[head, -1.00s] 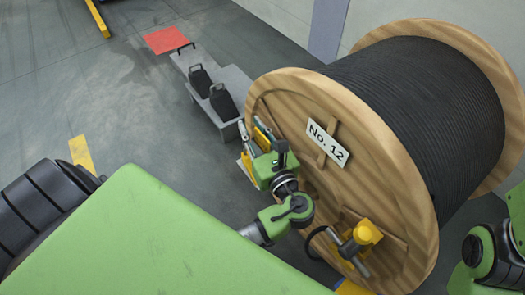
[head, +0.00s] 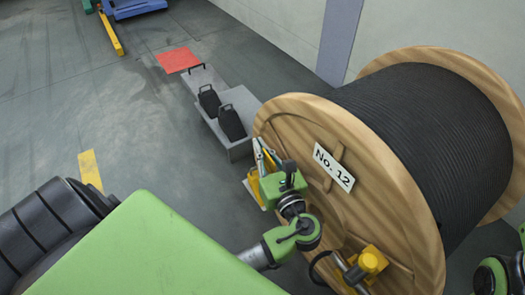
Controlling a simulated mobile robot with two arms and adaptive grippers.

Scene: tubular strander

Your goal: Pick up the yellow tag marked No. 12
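A white plate reading "No. 12" (head: 333,167) is on the near wooden face of a large cable reel (head: 310,125). My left gripper (head: 264,156) is at the left edge of that face, to the left of the plate and apart from it in the picture. Its fingers are small and partly hidden by its wrist, so I cannot tell whether they are open or shut. A yellow piece (head: 254,187) shows beside the gripper; I cannot tell whether it is the tag or whether it is held. My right gripper is out of view.
A grey stepped block (head: 236,150) with two black handled weights (head: 231,122) stands left of the reel. A red floor patch (head: 179,60) lies behind it. A yellow fixture (head: 366,264) is low on the reel's face.

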